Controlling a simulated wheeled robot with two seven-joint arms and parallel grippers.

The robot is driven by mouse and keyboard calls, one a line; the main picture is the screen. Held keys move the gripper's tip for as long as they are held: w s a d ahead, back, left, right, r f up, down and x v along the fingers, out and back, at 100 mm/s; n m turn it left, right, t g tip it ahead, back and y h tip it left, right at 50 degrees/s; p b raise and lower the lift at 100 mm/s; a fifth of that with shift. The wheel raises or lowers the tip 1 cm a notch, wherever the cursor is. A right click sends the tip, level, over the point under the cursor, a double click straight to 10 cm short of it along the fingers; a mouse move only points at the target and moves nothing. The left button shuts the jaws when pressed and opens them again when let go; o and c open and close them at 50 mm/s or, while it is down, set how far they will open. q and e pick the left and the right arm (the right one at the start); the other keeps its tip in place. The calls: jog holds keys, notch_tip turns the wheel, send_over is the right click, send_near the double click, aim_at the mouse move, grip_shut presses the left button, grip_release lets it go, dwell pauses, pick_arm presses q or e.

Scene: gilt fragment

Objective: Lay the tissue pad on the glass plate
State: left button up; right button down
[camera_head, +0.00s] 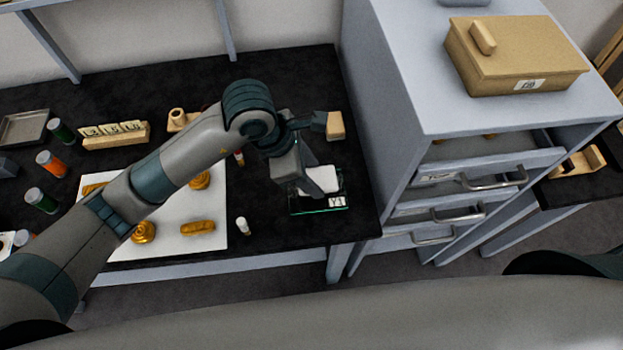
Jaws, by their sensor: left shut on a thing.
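The tissue pad (322,181) is a small white pad at the right end of the black table. My left gripper (306,186) reaches down from above and is shut on the pad's left side. The glass plate (320,207) is a clear sheet with greenish edges and a small white label, directly under the pad. I cannot tell whether the pad touches the plate or hangs just above it. The gripper hides part of both. My right gripper is not in view.
A white sheet (175,245) with gilt pieces (198,227) lies to the left. A small white-capped vial (243,225) stands left of the plate. A wooden block (335,126) lies behind it. A grey drawer cabinet (400,120) stands close on the right.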

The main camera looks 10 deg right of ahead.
pick_arm(q)
jog(key=shift+f, duration=0.1)
notch_tip(320, 180, down, 2)
jog(key=shift+s+f+p, duration=0.1)
jog(key=shift+f+p, duration=0.15)
jog(key=shift+p, duration=0.35)
jog(key=shift+f, duration=0.5)
jog(key=shift+f, duration=0.15)
jog(key=o, duration=1)
